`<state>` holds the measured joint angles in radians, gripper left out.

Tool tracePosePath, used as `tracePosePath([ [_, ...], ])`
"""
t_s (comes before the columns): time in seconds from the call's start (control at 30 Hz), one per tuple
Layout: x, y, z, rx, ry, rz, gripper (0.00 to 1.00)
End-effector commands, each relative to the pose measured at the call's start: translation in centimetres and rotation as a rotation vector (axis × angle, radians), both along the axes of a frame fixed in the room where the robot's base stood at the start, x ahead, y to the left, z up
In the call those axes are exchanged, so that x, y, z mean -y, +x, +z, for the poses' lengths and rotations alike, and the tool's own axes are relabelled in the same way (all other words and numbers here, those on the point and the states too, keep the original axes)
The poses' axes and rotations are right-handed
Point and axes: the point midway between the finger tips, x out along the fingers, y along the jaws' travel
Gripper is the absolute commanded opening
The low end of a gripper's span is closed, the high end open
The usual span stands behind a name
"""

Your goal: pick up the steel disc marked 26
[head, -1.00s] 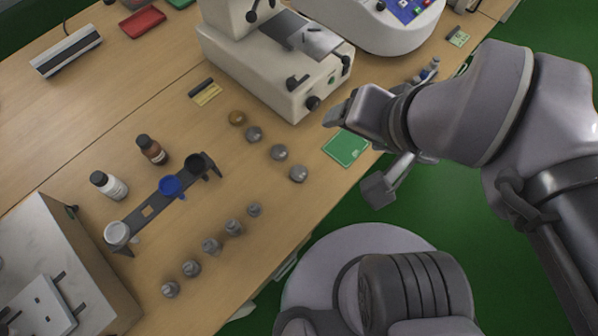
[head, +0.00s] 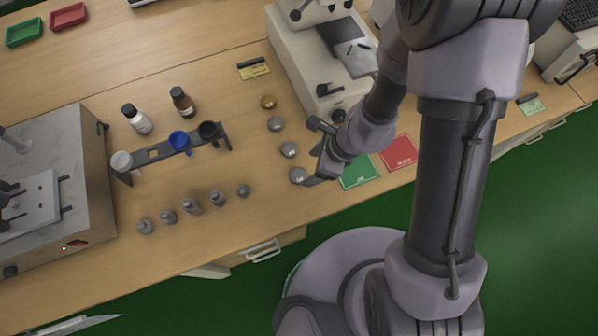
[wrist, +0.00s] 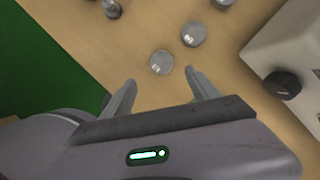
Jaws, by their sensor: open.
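Three steel discs lie in a slanting row on the table: a near one (head: 298,175), a middle one (head: 290,149) and a far one (head: 275,124). Their markings are too small to read, so I cannot tell which is 26. My gripper (head: 311,156) is open and empty, just right of the near and middle discs. In the wrist view, my gripper (wrist: 161,77) has the near disc (wrist: 161,62) just ahead of the gap between its fingertips. The middle disc (wrist: 194,33) is farther up and right.
A brass disc (head: 268,101) tops the row. Several steel weights (head: 191,205) stand left, below a dark rack (head: 165,153). A white instrument (head: 300,70) stands behind; the table's front edge is close.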

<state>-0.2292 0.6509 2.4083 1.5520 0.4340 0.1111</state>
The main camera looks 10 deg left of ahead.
Motion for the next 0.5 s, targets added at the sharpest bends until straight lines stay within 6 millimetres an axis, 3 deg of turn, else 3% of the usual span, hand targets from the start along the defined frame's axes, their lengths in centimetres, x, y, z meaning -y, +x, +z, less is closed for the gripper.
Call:
tracePosePath([
  [0.03,-0.4,0.0,-1.7,-0.002,-0.001,0.001,0.7],
  [0.23,-1.4,0.2,-3.8,0.0,0.001,0.001,0.7],
  [0.4,-2.4,0.4,-7.2,0.0,0.001,0.002,0.7],
  [0.5,-2.8,0.5,-7.9,0.001,0.001,0.001,0.7],
])
